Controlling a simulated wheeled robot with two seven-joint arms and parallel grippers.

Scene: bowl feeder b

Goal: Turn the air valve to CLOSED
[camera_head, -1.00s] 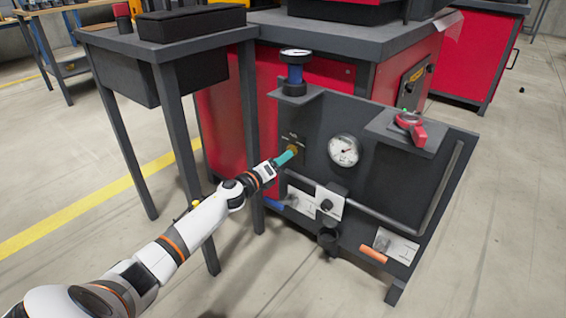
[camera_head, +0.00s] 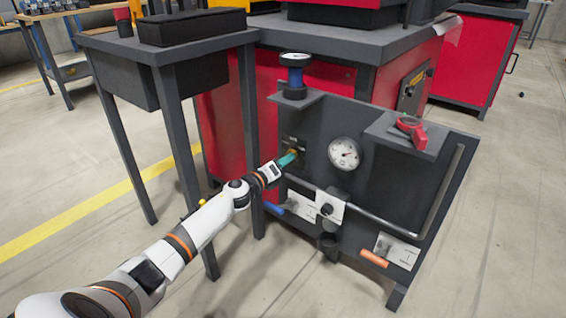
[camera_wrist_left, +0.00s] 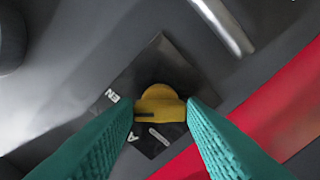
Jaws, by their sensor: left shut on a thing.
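The air valve shows in the left wrist view as a yellow knob (camera_wrist_left: 160,105) with a dark slot, in front of a dark label plate (camera_wrist_left: 153,140). Parts of white lettering, "EN" and an "A", are visible on the plate. The teal fingers of my left gripper (camera_wrist_left: 160,118) are shut on the knob, one on each side. In the head view my left gripper (camera_head: 289,158) reaches the upper left of the dark panel (camera_head: 390,190). It mostly covers the valve there. The full label is hidden, so I cannot tell the valve's setting. My right gripper is not in view.
A round gauge (camera_head: 345,153) is right of the valve. A blue-black regulator (camera_head: 295,78) stands on a shelf above. A red clamp-like part (camera_head: 412,130) lies on the right shelf. Blue (camera_head: 273,208) and orange (camera_head: 374,258) handles sit lower. A side table (camera_head: 100,40) stands left.

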